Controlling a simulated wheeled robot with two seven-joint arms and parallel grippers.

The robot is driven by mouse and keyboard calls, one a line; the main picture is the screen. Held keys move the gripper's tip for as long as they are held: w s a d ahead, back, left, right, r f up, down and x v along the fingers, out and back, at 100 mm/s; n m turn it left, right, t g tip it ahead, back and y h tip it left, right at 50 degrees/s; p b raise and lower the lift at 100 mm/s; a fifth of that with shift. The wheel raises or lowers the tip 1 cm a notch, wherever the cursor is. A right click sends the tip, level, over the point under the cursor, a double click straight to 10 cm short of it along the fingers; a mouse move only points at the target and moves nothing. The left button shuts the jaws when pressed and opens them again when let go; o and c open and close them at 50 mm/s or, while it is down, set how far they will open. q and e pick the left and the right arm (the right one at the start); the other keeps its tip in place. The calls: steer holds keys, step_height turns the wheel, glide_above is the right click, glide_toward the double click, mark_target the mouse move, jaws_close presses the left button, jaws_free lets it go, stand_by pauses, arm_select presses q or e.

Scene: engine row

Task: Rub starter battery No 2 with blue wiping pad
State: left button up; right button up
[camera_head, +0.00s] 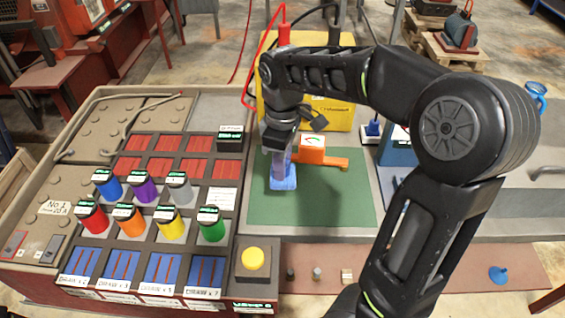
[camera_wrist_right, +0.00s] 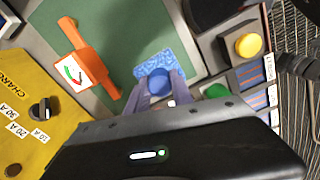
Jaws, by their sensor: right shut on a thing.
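The blue wiping pad (camera_head: 284,184) is low at the green mat in the head view. In the right wrist view the pad (camera_wrist_right: 172,64) shows a speckled blue face and a round blue knob. My right gripper (camera_head: 281,165) points down over the pad. Its fingers (camera_wrist_right: 156,88) are shut on the knob. Whether the pad touches the mat is hard to tell. At the left is a tan block with round caps, labelled No 1 (camera_head: 52,208). Behind it is a similar capped tan block (camera_head: 105,128) with a cable; no No 2 label is readable. My left gripper is out of view.
An orange gauge tool (camera_head: 325,160) lies on the green mat (camera_head: 335,205), close right of the pad. A yellow charger (camera_head: 335,110) stands behind. Colored cans, including a green one (camera_head: 211,226), and a yellow button (camera_head: 253,258) are left of the mat. My right arm covers the right side.

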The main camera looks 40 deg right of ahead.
jaws_close()
steer(key=w+a+f+m, duration=0.1)
steer(key=w+a+m, duration=0.6)
steer(key=w+a, duration=0.3)
steer(key=shift+w+a+f, duration=0.15)
steer(key=shift+a+f, duration=0.2)
steer(key=shift+a, duration=0.8)
